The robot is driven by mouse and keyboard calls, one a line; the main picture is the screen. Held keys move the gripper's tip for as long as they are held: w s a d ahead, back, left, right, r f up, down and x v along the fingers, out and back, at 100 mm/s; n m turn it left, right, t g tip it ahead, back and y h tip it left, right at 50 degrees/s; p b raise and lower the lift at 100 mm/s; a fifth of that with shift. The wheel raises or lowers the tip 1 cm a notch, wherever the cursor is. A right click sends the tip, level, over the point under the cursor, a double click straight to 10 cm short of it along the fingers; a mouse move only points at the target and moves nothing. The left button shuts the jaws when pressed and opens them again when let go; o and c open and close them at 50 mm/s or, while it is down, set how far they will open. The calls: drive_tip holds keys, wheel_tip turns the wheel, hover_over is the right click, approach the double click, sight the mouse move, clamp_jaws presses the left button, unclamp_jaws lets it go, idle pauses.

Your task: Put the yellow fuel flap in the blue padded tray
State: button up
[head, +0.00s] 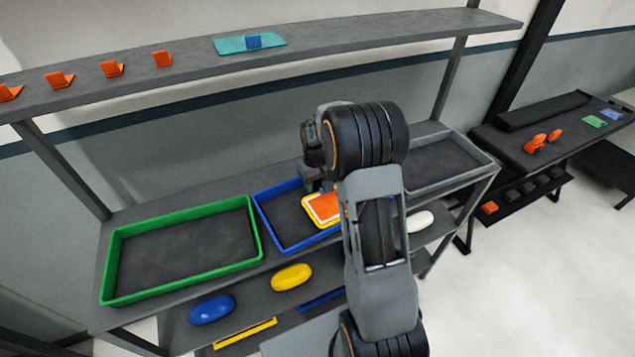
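The blue padded tray (278,233) stands on the middle shelf, blue-walled with a dark floor. A squarish yellow-edged flap (322,208) with an orange face and a pale border is over the tray's right part, beside my arm. I cannot tell whether it rests on the tray or is held above it. A small grey part of my gripper (311,181) shows just above the flap. My wrist hides the rest, including the fingertips. A smooth yellow oval piece (291,277) lies on the lower shelf.
A green tray (185,268) stands to the left and a grey tray (440,184) to the right, both seemingly empty. The lower shelf holds a blue oval (211,309) and a white oval (419,221). Orange clips (112,69) line the top shelf. A dark bench (545,125) stands right.

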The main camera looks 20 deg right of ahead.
sight(317, 194)
drive_tip(key=o, duration=0.3)
drive_tip(key=shift+o, duration=0.2)
wheel_tip(317, 194, up, 14)
drive_tip(key=b, duration=0.1)
drive_tip(key=shift+b, duration=0.35)
drive_tip(key=shift+f, duration=0.1)
idle(0.3)
drive_tip(key=s+a+t, duration=0.2)
drive_tip(key=s+a, duration=0.2)
drive_tip(key=s, duration=0.6)
drive_tip(key=s+a+m+t, duration=0.1)
drive_tip(key=s+a, duration=0.4)
drive_tip(key=s, duration=0.6)
drive_tip(key=shift+s+r+t, duration=0.2)
drive_tip(key=shift+r+t, duration=0.05)
drive_tip(key=shift+t, duration=0.45)
